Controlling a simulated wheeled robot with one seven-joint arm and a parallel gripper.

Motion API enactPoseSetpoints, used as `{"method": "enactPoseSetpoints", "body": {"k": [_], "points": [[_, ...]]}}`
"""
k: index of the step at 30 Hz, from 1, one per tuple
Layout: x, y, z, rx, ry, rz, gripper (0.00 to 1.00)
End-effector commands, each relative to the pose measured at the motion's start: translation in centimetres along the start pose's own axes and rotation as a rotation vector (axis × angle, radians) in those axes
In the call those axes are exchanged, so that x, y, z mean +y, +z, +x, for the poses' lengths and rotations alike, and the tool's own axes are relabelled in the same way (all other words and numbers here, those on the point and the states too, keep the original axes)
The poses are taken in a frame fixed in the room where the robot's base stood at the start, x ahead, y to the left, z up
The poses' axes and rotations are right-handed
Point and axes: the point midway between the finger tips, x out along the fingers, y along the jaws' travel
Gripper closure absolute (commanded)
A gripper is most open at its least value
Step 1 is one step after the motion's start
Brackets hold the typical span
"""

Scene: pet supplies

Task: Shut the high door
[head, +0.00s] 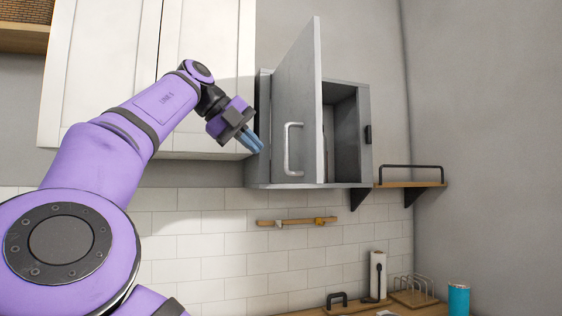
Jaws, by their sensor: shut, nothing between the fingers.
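The high door (297,105) is the grey door of a small grey wall cabinet (364,140). It stands open, swung out toward me, and the cabinet's inside shows to the right of it. A pale bar handle (293,149) is on the door's face. My gripper (257,146) is shut and empty, just left of the door near the cabinet's left side, at about handle height. I cannot tell whether its fingertips touch the cabinet.
White wall cupboards (100,75) stand left of and behind my arm. A small wooden shelf with a dark rail (410,184) is right of the cabinet. A wooden rail (296,221) hangs below. A paper towel roll (377,275) and a blue canister (458,299) stand on the counter.

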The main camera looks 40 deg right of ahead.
Motion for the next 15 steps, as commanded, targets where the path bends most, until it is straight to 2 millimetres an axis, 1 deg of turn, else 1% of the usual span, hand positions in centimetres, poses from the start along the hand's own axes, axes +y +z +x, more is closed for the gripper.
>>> {"method": "enactPoseSetpoints", "body": {"k": [5,15], "points": [[0.0,-0.1,2.5,0.001,0.003,-0.002,1.0],[0.0,-0.1,8.8,0.0,0.003,-0.002,1.0]]}}
